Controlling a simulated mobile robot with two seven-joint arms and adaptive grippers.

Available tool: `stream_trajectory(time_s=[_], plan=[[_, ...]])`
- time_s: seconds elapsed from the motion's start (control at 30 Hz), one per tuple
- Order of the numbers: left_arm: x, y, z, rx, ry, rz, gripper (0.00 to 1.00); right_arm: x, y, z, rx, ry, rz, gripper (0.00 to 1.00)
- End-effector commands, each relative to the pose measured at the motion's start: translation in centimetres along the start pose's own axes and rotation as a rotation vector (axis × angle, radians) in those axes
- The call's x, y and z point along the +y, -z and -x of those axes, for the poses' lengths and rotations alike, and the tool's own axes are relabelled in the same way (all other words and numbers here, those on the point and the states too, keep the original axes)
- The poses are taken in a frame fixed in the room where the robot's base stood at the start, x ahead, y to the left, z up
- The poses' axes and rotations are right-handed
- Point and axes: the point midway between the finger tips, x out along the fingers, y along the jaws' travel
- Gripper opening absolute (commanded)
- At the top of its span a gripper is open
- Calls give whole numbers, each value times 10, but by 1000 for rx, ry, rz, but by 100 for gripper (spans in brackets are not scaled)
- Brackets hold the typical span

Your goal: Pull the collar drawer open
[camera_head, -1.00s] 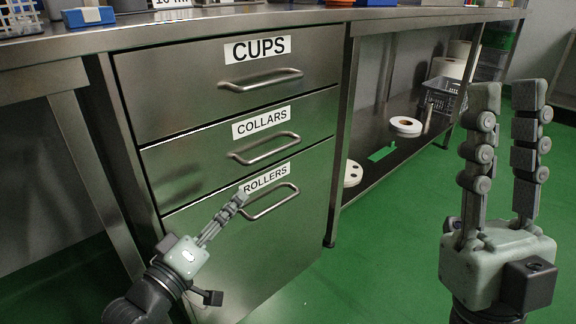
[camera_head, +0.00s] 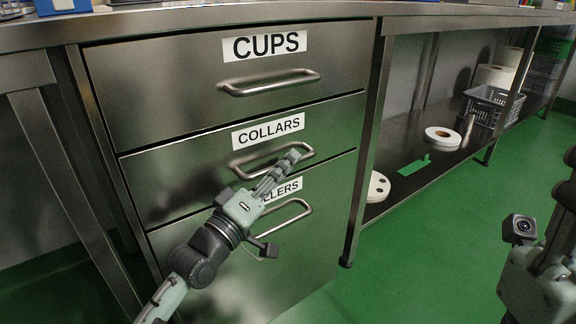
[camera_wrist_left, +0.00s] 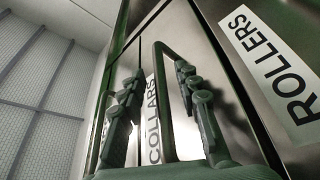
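The collar drawer (camera_head: 180,182) is the middle one of three steel drawers and looks closed, flush with the cabinet front. Its label reads COLLARS. Its bar handle (camera_head: 238,167) is partly hidden behind my left gripper (camera_head: 292,158), whose fingers reach up to it from below. In the left wrist view the two fingers of this gripper (camera_wrist_left: 160,90) are apart, with the handle (camera_wrist_left: 158,72) showing between them. I cannot tell whether either finger touches it. My right gripper (camera_head: 566,185) is partly cut off at the right edge, away from the drawers.
The cups drawer (camera_head: 150,85) is above and the rollers drawer (camera_head: 325,235) below, both closed. The steel worktop (camera_head: 200,18) overhangs them. To the right, a low shelf (camera_head: 400,180) carries white rolls and a grey crate (camera_head: 488,100). Green floor (camera_head: 450,230) is free in front.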

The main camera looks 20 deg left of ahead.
Motion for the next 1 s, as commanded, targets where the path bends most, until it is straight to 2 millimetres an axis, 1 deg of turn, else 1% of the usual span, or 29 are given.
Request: stream_trajectory(time_s=[0.03,0.13,0.4,0.47,0.67,0.7,1.0], plan=[[0,0,-5,1,-1,0,32,0,0,0,1,2,0,26],[0,0,-10,-1,0,1,32,0,0,0,2,4,1,26],[0,0,-12,-1,1,0,32,0,-1,0,1,5,2,26],[0,0,-12,-1,1,0,26,0,-1,0,1,5,2,26],[0,0,-12,-1,1,0,1,0,-1,0,1,5,2,26],[0,0,-12,-1,1,0,0,0,-1,0,1,5,2,26],[0,0,-12,-1,1,-1,0,0,0,0,2,5,2,26]])
